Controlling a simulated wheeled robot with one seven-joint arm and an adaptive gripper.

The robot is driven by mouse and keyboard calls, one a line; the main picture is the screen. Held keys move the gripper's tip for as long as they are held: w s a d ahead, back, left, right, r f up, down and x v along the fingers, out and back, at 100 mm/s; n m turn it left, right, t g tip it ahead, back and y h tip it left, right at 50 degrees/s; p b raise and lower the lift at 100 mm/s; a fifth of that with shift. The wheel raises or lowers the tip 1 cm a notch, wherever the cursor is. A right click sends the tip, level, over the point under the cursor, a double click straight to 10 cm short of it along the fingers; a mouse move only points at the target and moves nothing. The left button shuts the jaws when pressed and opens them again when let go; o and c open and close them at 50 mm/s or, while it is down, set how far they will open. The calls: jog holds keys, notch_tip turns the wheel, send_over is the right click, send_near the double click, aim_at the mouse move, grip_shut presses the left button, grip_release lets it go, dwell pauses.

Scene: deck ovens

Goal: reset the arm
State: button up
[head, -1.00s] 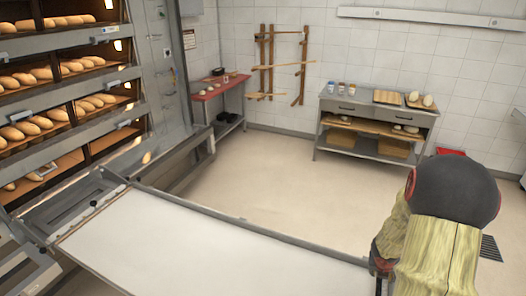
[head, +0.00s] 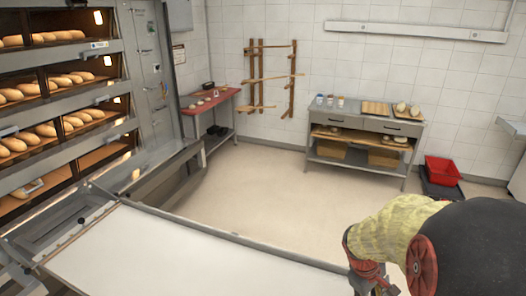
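My arm shows in the head view at the lower right, with a dark rounded joint and a yellowish sleeve-like cover. Its red and dark lower part reaches down past the bottom edge near the right end of the white loader surface (head: 170,262). My gripper's fingers cannot be made out, so whether they are open or shut and whether they hold anything is hidden.
The deck oven (head: 70,90) with several loaves stands at the left. A red-topped table (head: 212,97) is at the back left, a steel worktable (head: 370,122) at the back. A red crate (head: 442,171) sits at the right. The middle floor (head: 270,190) is clear.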

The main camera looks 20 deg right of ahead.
jog(key=a+r+t+y, duration=0.1)
jog(key=a+r+t, duration=0.1)
jog(key=a+r, duration=0.4)
jog(key=w+a+r+m+t+y, duration=0.1)
jog(key=a+r, duration=0.5)
jog(key=a, duration=0.7)
jog(key=a+r+t+y, duration=0.1)
jog(key=a+r+t, duration=0.3)
jog(key=a, duration=0.6)
notch_tip(320, 180, up, 3)
jog(key=shift+w+f+m, duration=0.1)
jog(key=shift+w+m, duration=0.05)
jog(key=shift+m, duration=0.15)
jog(key=shift+c, duration=0.6)
